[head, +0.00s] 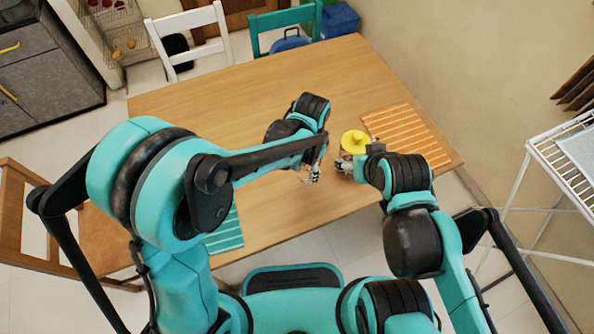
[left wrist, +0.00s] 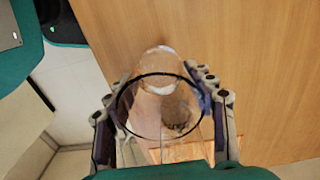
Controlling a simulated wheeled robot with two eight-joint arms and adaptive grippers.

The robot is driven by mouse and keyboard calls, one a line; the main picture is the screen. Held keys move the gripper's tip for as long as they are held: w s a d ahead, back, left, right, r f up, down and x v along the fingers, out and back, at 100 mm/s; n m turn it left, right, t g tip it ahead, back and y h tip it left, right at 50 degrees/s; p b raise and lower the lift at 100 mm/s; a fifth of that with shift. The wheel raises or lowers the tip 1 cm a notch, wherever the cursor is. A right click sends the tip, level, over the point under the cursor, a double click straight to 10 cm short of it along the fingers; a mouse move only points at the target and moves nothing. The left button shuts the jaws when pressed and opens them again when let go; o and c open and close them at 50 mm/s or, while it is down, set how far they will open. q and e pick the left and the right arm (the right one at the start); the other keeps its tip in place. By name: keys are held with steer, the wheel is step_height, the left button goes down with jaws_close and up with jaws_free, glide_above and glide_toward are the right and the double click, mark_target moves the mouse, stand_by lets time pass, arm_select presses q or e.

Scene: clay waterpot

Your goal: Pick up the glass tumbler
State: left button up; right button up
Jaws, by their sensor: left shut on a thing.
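The glass tumbler (left wrist: 150,118) is clear with a dark rim and sits between the two fingers of my left gripper (left wrist: 165,112) in the left wrist view. The fingers are shut on its sides. In the head view my left gripper (head: 311,173) is over the table near its front edge, and the tumbler is hard to make out there. My right gripper (head: 345,166) is close beside a yellow-topped object (head: 354,141). Whether it is open or shut on that object cannot be told.
The wooden table (head: 200,95) has wide clear room at the left and back. An orange striped mat (head: 408,135) lies at the right and a teal striped mat (head: 226,233) at the front left. A white rack (head: 560,150) stands to the right, and chairs stand behind the table.

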arm_select(q)
steer(key=shift+w+d+r+p, duration=0.2)
steer(key=shift+d+r, duration=0.25)
steer(key=shift+d, duration=0.25)
steer(key=shift+w+d+r+p, duration=0.2)
steer(key=shift+d+r, duration=0.25)
steer(key=shift+d, duration=0.25)
steer(key=shift+w+d+r+p, duration=0.2)
steer(key=shift+d+r, duration=0.25)
steer(key=shift+d, duration=0.25)
